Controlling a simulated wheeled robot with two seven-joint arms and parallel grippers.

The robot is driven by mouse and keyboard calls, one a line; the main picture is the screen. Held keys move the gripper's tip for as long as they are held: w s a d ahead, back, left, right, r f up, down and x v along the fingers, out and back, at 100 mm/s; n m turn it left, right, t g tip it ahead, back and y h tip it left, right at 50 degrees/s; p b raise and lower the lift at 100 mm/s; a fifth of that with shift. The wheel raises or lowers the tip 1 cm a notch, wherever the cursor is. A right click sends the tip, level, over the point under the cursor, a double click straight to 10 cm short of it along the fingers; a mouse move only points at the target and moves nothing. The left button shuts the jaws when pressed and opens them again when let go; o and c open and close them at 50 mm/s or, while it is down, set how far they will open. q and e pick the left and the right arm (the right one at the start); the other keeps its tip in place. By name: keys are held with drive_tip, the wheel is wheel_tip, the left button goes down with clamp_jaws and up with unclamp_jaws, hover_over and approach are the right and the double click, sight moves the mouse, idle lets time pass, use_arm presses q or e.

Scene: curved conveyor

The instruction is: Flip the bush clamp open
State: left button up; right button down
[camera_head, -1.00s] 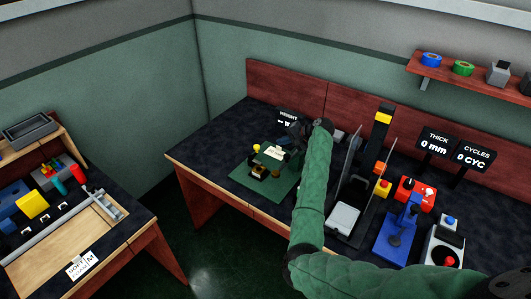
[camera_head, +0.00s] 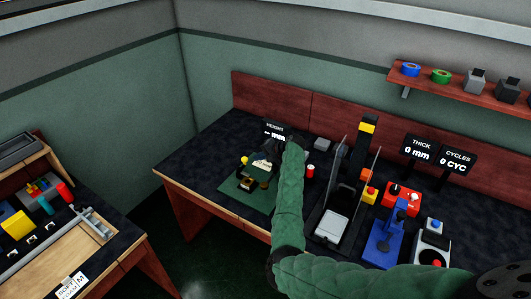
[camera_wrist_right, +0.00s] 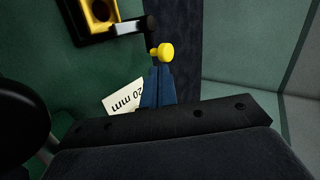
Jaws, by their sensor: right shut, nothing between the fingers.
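The bush clamp stands on a green mat (camera_head: 235,200) at the left of the dark bench. It has a yellow knob (camera_head: 244,160) on a dark lever and a gold and black block (camera_head: 247,184) below. In the right wrist view the yellow knob (camera_wrist_right: 163,50) is just beyond my right gripper's fingertips (camera_wrist_right: 160,68), and I cannot tell whether they touch. The block with its round hole (camera_wrist_right: 100,12) is cut off at the top. My right gripper is shut and empty. A white "20 mm" card (camera_wrist_right: 122,97) is partly hidden behind the fingers. My left gripper is not in view.
A red can (camera_head: 310,171) stands right of my right arm. A tray with clear side panels (camera_head: 332,226), a blue press (camera_head: 385,240) and a red control box (camera_head: 403,197) stand farther right. Another bench is at left.

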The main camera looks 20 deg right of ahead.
drive_tip(key=shift+p+x, duration=0.5)
drive_tip(key=shift+x, duration=1.3)
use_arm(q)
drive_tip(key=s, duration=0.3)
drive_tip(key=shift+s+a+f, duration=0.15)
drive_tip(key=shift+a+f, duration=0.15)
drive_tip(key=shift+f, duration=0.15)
use_arm(e)
drive_tip(key=shift+w+f, duration=0.1)
